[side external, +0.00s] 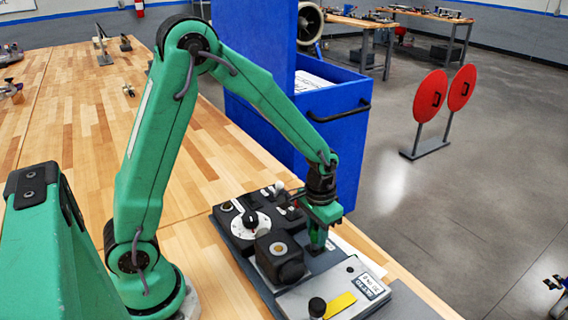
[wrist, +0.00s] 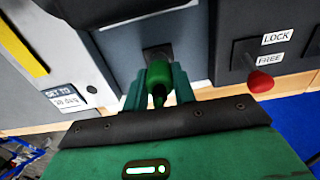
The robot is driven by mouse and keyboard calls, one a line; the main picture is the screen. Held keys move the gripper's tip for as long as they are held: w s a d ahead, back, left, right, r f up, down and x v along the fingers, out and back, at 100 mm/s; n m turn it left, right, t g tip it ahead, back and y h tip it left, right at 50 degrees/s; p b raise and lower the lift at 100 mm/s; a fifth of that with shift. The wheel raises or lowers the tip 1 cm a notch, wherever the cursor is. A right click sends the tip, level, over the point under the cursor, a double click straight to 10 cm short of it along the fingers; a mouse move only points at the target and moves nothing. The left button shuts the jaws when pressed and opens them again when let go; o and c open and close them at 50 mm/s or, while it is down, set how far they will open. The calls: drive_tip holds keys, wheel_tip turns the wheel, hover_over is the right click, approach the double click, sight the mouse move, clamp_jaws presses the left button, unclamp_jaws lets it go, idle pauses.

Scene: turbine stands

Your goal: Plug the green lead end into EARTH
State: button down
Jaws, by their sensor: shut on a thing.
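My gripper (side external: 318,232) points down over the grey-and-black bench unit, near its right edge in the side view. In the wrist view, the two green fingers of my gripper (wrist: 159,92) are shut on the green lead end (wrist: 159,76), a rounded green plug. A dark square (wrist: 157,53) on the grey surface lies just beyond the plug; I cannot tell if it is a socket or if the plug touches it. No EARTH label can be read in either view.
A red-tipped lever (wrist: 260,81) by LOCK and FREE labels is on the right. A white dial (side external: 250,222) and a blue cabinet (side external: 333,140) are close by.

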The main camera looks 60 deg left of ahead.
sight(317, 228)
drive_tip(key=shift+s+f, duration=0.15)
drive_tip(key=shift+f, duration=0.25)
drive_tip(key=c, duration=1.3)
unclamp_jaws()
drive_tip(key=o, duration=0.4)
drive_tip(key=shift+r, duration=0.1)
drive_tip(key=shift+r, duration=0.1)
drive_tip(key=shift+r, duration=3.5)
